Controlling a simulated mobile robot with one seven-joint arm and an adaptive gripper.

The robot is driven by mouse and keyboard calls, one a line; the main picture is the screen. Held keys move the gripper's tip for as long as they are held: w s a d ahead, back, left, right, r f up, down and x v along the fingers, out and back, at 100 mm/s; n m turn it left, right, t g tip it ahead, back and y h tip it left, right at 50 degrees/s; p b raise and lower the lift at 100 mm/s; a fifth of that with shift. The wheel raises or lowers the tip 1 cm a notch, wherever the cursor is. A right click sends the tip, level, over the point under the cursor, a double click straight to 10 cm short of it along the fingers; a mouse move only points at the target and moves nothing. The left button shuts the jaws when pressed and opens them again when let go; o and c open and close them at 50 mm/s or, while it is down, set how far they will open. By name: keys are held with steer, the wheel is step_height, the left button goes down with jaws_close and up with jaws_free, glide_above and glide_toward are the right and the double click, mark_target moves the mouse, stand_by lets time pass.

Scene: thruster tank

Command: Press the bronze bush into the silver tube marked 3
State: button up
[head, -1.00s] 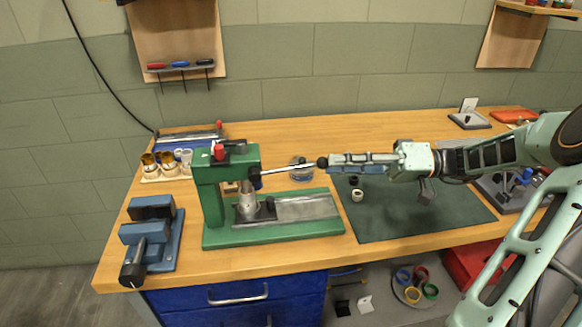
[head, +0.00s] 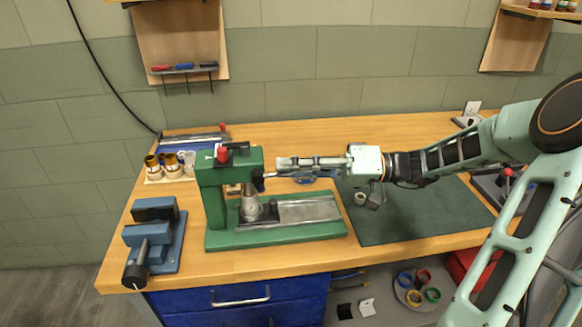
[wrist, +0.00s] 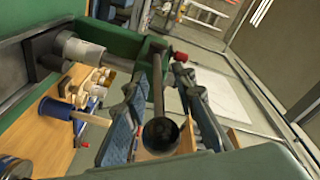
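The green arbor press (head: 214,205) stands on the bench with its lever (wrist: 157,85) pointing right. The lever's black ball knob (wrist: 160,134) shows between my fingers in the wrist view. My gripper (head: 280,164) is level beside the press head, fingers pointing left along the lever. The fingers look spread on both sides of the lever (wrist: 160,90), with gaps visible. A silver tube (head: 250,206) stands upright under the ram; it also shows in the wrist view (wrist: 82,50). Its number is not readable. I cannot make out the bronze bush at the press.
A wooden rack (head: 156,180) with gold-coloured cups (head: 152,163) stands left behind the press. A blue vise (head: 150,240) is at the left front.

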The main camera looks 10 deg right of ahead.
jaws_close()
